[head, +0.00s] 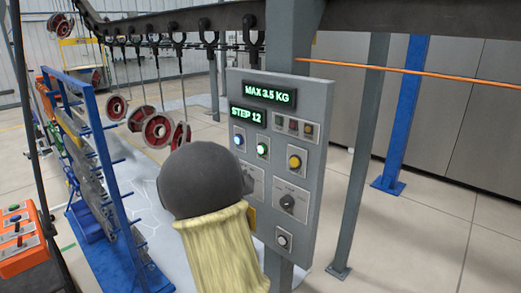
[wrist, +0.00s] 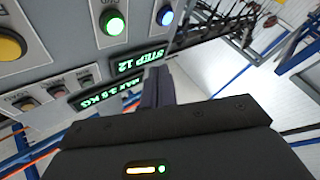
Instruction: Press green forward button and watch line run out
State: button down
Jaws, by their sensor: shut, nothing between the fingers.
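The grey control panel (head: 310,110) stands at the centre of the head view. Its lit green button (head: 263,149) sits below the STEP 12 display, between a blue-white lit button (head: 238,140) and a yellow button (head: 294,161). In the wrist view the panel is upside down, with the green button (wrist: 112,22) at the top and the blue one (wrist: 165,15) beside it. My gripper (wrist: 157,72) is shut and empty, its dark fingertips below these buttons in the picture, close to the STEP 12 display. I cannot tell whether it touches the panel. My arm hides it in the head view.
An overhead conveyor (head: 170,22) carries several hooks, some with red wheel-like parts (head: 158,130). A blue rack (head: 97,120) stands left of the panel, an orange control box (head: 22,245) at far left. A blue post (head: 405,115) and open floor lie right.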

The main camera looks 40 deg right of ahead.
aim_at(261, 149)
jog(key=d, duration=0.8)
jog(key=shift+w+p, duration=0.3)
jog(key=shift+p, duration=0.1)
dwell(1.5)
jog(key=shift+d+b, duration=0.4)
jog(key=shift+b, duration=0.05)
